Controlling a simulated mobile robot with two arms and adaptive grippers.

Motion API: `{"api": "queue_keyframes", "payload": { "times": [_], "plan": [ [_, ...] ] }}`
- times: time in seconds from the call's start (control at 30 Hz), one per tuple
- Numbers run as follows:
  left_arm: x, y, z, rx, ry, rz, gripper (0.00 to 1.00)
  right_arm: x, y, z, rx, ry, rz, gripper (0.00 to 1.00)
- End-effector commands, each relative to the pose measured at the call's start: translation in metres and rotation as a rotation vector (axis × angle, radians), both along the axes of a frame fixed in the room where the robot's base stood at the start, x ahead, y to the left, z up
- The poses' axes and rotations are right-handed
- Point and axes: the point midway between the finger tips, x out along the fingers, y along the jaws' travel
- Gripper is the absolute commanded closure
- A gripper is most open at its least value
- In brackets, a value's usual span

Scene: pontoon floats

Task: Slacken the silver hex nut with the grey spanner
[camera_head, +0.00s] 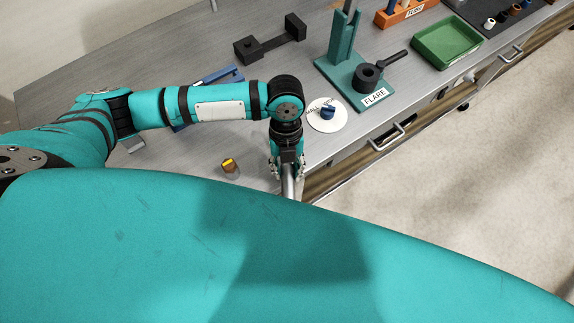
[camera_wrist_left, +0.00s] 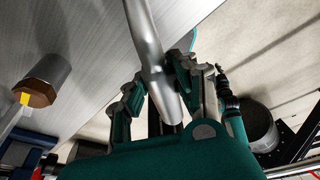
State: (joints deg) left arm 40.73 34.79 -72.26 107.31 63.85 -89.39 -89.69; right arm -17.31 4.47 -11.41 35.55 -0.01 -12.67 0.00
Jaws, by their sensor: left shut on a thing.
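My left gripper (camera_head: 287,178) is at the bench's front edge, shut on a smooth silver-grey bar (camera_head: 289,188), which looks like the spanner's handle. In the left wrist view the bar (camera_wrist_left: 148,45) runs between the fingers of the gripper (camera_wrist_left: 160,95) and out of the top of the picture. Its working end does not show. A short fitting (camera_head: 230,168) stands on the bench left of the gripper, apart from it. In the left wrist view it shows a silver cylinder (camera_wrist_left: 50,71) and a brown hex part (camera_wrist_left: 36,92) with a yellow mark. My right gripper is not in view.
A white disc (camera_head: 314,123) with a blue piece lies beyond the gripper. A teal stand (camera_head: 341,73) labelled FLARE, a black tool (camera_head: 271,41) and a green tray (camera_head: 447,43) are farther back. My teal body fills the foreground. Floor lies open at right.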

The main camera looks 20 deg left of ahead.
Motion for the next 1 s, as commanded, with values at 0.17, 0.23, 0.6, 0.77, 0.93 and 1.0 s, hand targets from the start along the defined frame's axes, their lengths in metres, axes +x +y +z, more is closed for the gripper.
{"api": "queue_keyframes", "payload": {
  "times": [0.17, 0.23, 0.6, 0.77, 0.93, 1.0],
  "plan": [
    [0.0001, -0.0004, 0.0002, -0.001, 0.0, -0.001, 1.0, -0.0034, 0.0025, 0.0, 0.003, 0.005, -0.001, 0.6],
    [0.0001, -0.0003, 0.0003, -0.001, 0.0, -0.001, 1.0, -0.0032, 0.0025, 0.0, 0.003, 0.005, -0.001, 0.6],
    [0.0, -0.0002, -0.0021, 0.0, 0.0, -0.001, 1.0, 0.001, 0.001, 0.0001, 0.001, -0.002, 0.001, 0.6],
    [-0.0001, -0.0001, -0.0058, 0.0, 0.0, -0.001, 1.0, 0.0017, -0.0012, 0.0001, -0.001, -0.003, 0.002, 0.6],
    [-0.0001, -0.0001, -0.0065, 0.0, -0.001, -0.001, 1.0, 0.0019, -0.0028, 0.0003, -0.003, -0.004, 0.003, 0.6],
    [0.0, -0.0002, -0.0065, 0.0, -0.001, -0.001, 1.0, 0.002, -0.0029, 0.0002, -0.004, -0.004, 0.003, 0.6]
  ]
}}
